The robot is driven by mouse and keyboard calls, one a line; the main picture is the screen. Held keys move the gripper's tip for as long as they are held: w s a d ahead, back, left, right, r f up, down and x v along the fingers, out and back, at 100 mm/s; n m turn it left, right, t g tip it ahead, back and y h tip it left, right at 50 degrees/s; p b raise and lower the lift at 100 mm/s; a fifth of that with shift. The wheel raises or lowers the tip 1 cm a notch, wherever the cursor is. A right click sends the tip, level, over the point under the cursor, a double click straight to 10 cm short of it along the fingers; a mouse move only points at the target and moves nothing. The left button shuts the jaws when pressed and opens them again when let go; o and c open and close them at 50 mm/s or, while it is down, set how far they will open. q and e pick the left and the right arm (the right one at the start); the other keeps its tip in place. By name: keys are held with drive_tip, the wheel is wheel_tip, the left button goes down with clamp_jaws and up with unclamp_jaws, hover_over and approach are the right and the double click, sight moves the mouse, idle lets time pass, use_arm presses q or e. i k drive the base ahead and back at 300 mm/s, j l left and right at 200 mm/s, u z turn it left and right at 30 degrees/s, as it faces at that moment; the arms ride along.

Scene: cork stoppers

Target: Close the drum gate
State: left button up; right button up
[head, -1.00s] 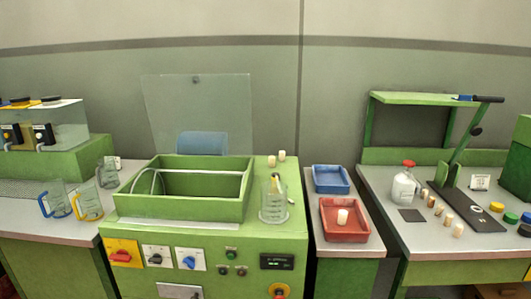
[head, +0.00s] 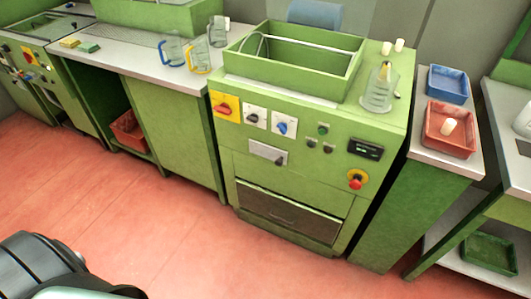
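The green machine (head: 313,164) stands in the middle of the head view. Its open-topped green box (head: 242,62) has a thin pale rod across it and a looped tube inside. A clear raised panel (head: 352,12) stands behind the box, cut off by the top edge. On the front are a small silver plate with a dark lever (head: 267,153) and, lower down, a dark drawer-like recess (head: 288,216). I cannot tell which part is the drum gate. Neither of my grippers is in view.
A glass beaker (head: 379,92) and loose corks (head: 399,45) stand on the machine top. A red tray (head: 436,147) holding a cork and a blue tray (head: 447,84) are to the right. Jugs (head: 198,55) stand on the left bench. The red floor (head: 190,235) in front is clear.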

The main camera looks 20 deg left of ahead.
sight(280, 157)
drive_tip(key=i+j+z, duration=0.2)
drive_tip(key=j, duration=0.55)
drive_tip(key=j+z, duration=0.25)
drive_tip(key=j, duration=0.55)
drive_tip(key=j+z, duration=0.2)
drive_tip(key=j, duration=0.6)
drive_tip(key=j+z, duration=0.2)
drive_tip(key=j, duration=0.55)
drive_tip(key=k+j+z, duration=0.2)
drive_tip(key=j, duration=0.6)
